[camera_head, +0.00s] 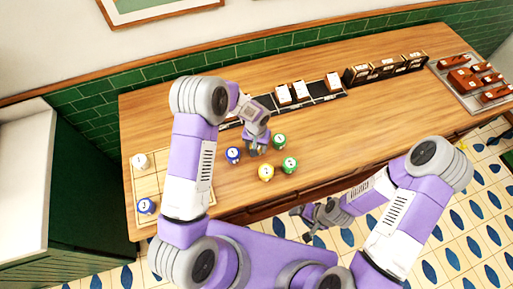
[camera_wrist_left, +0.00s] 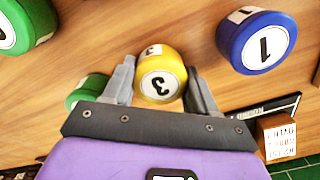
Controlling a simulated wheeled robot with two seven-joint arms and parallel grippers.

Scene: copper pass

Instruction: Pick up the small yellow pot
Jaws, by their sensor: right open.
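In the left wrist view the yellow pot (camera_wrist_left: 161,80) shows a 3 and appears between the two spread fingers. My right gripper (camera_head: 302,222) is open and empty, low in front of the counter.
A blue pot (camera_head: 233,155) and two green pots, one behind (camera_head: 279,141) and one to the right (camera_head: 290,165), stand close by. A gridded board (camera_head: 147,180) at left holds a white and a blue pot. Dark trays (camera_head: 319,97) line the back.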

